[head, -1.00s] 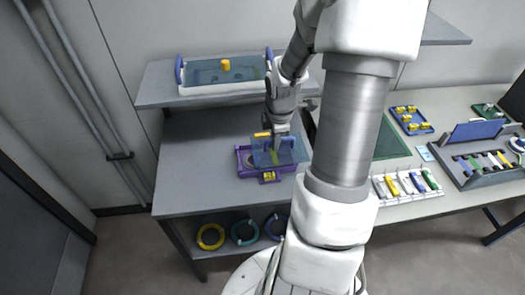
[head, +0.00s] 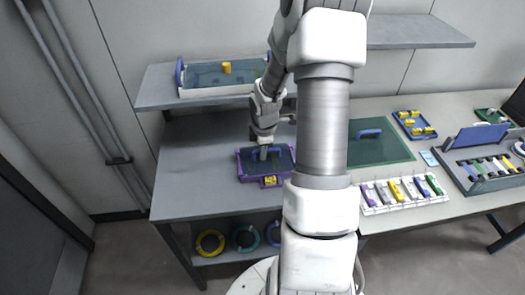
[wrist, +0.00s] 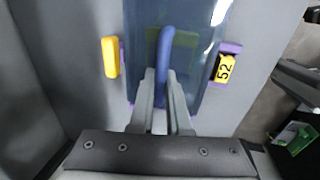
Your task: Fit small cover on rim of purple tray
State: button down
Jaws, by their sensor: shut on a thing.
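The purple tray (head: 243,178) stands on the grey table at the left, with a yellow tag on its front side; the yellow tag marked 52 (wrist: 224,68) shows in the wrist view. The small cover (head: 283,166) is a translucent blue-grey plate with a blue handle (wrist: 166,45). It lies over the tray, about level and lined up with the rim; I cannot tell whether it touches the rim all round. My gripper (head: 264,154) is above the tray, its fingers (wrist: 162,92) shut on the cover's handle. The tray's inside is mostly hidden under the cover.
A shelf behind holds a white tray with a large cover (head: 205,73) and yellow knob. Coiled rings (head: 210,241) sit below.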

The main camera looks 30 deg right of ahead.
aim_at(264, 164)
jog(key=shift+f, duration=0.15)
jog(key=c, duration=0.9)
grip_release()
jog(key=r+p, duration=0.1)
jog(key=r, duration=0.3)
jog(key=s+r, duration=0.1)
jog(key=r, duration=0.3)
jog(key=s+a+r+p, duration=0.1)
jog(key=r, duration=0.3)
jog(key=shift+s+r+p, duration=0.1)
jog(key=shift+p, duration=0.25)
